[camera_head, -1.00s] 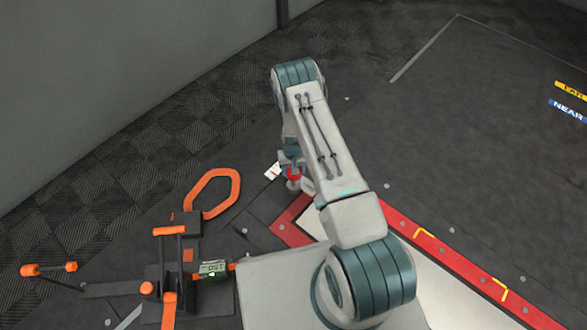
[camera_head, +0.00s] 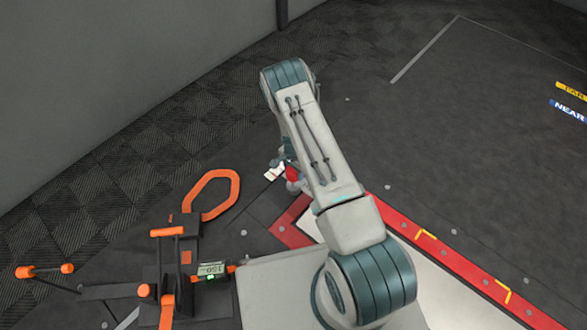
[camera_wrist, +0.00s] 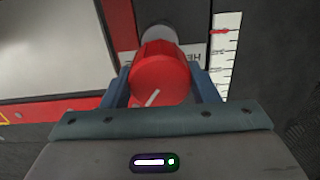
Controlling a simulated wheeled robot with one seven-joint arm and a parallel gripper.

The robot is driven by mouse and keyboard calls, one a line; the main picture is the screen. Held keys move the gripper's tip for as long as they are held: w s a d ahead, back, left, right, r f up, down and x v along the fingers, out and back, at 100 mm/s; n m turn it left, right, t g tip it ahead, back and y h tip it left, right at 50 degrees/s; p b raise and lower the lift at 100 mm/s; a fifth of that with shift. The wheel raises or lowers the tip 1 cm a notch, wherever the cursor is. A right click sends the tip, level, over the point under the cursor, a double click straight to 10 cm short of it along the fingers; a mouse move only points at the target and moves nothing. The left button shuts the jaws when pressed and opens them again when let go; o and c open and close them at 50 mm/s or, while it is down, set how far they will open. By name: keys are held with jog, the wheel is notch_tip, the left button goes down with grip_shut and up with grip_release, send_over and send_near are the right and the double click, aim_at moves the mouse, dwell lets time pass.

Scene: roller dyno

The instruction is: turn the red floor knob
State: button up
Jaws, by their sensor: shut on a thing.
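The red floor knob (camera_wrist: 162,75) shows in the wrist view between the two blue fingers of my gripper (camera_wrist: 163,92). It is round and ribbed, with a white pointer line slanting on its face, and a grey base (camera_wrist: 158,35) shows beyond it. My gripper is shut on the knob. In the head view, a small part of the red knob (camera_head: 292,173) shows beside my forearm; my gripper is mostly hidden there by the arm.
A red-edged plate (camera_head: 450,258) lies at right. An orange-handled rig (camera_head: 182,265) with a small display (camera_head: 211,269) stands at left. Dark floor is open at upper right.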

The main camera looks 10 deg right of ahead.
jog(key=shift+s+m, duration=0.1)
jog(key=shift+m, duration=0.5)
jog(key=o, duration=1)
jog(key=shift+r, duration=0.1)
notch_tip(320, 180, up, 14)
jog(key=p, duration=0.5)
